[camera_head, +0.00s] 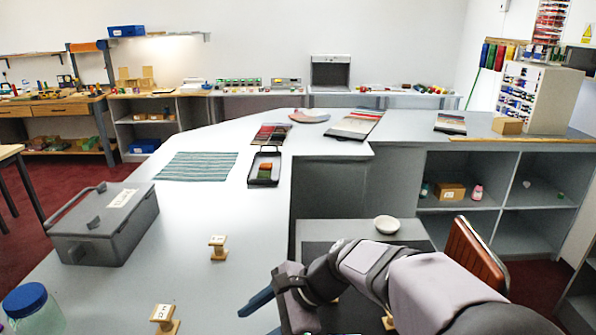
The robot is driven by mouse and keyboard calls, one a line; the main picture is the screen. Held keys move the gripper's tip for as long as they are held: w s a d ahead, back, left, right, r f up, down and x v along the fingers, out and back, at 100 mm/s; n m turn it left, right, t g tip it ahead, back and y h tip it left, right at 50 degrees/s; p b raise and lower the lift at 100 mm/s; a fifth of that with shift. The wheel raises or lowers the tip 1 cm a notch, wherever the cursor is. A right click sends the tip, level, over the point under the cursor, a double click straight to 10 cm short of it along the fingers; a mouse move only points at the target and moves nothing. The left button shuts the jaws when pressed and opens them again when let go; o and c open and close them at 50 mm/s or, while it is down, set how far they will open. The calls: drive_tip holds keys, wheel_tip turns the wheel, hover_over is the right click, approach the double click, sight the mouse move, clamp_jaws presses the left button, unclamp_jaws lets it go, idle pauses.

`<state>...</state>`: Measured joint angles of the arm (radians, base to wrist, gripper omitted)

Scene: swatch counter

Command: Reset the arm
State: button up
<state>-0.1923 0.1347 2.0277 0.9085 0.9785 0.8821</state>
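My arm reaches in from the bottom right corner, and its grey and dark links bend over the near right edge of the grey counter (190,220). My gripper (256,303) is at the left end of the arm, low in the picture over the near part of the counter. A dark blue finger points left and down. The rest of the gripper is hidden by its own body and the picture's lower edge, so its opening does not show. I see nothing held at the visible finger.
Two small wooden stands (218,247) (164,318) are left of my gripper. A white bowl (387,224) and brown chair (475,255) are near my arm.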

drive_tip(key=d, duration=0.1)
drive_tip(key=w+d+t+h, duration=0.1)
drive_tip(key=d, duration=0.1)
drive_tip(key=d+r+t+h, duration=0.1)
drive_tip(key=d, duration=0.1)
drive_tip(key=shift+w+d+r+n, duration=0.1)
drive_tip(key=shift+w+n, duration=0.2)
drive_tip(key=shift+n, duration=0.1)
drive_tip(key=s+d+f+n+g+h+b, duration=0.25)
drive_tip(key=s+d+f+n+h, duration=0.45)
drive_tip(key=s+d+f+n, duration=1)
wheel_tip(320, 180, up, 26)
drive_tip(key=w+d+m+p, duration=0.1)
drive_tip(key=w+m+p, duration=0.1)
drive_tip(key=p, duration=2.3)
drive_tip(key=shift+d+m, duration=0.2)
drive_tip(key=shift+m, duration=0.7)
drive_tip(key=shift+o, duration=0.5)
drive_tip(key=shift+w, duration=0.1)
